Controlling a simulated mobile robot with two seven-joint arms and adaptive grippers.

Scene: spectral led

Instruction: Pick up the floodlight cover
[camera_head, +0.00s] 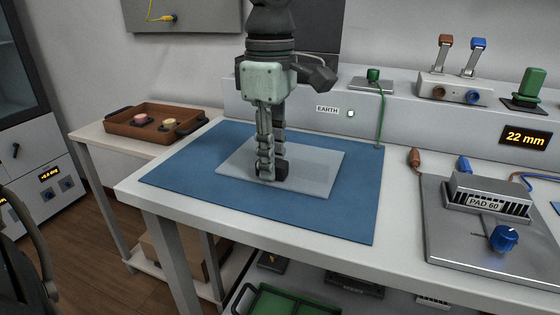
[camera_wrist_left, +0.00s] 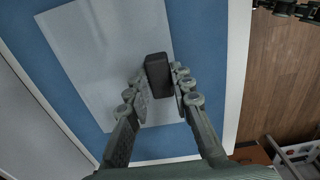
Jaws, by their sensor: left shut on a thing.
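A small dark grey block (camera_head: 284,170), which I take to be the floodlight cover, is at the pale sheet (camera_head: 318,183) on the blue mat (camera_head: 185,175). My left gripper (camera_head: 272,172) points straight down over the sheet, shut on the block. In the left wrist view the block (camera_wrist_left: 158,76) sits between the fingertips (camera_wrist_left: 160,88), with its far end sticking out beyond them. The fingers partly hide it in the head view. I cannot tell whether it touches the sheet. My right gripper is not in view.
A brown tray (camera_head: 133,133) with small round parts stands on a side table at the left. A grey device marked PAD 60 (camera_head: 490,200) with a blue knob stands at the right. A raised panel (camera_head: 420,122) runs along the back. The mat around the sheet is clear.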

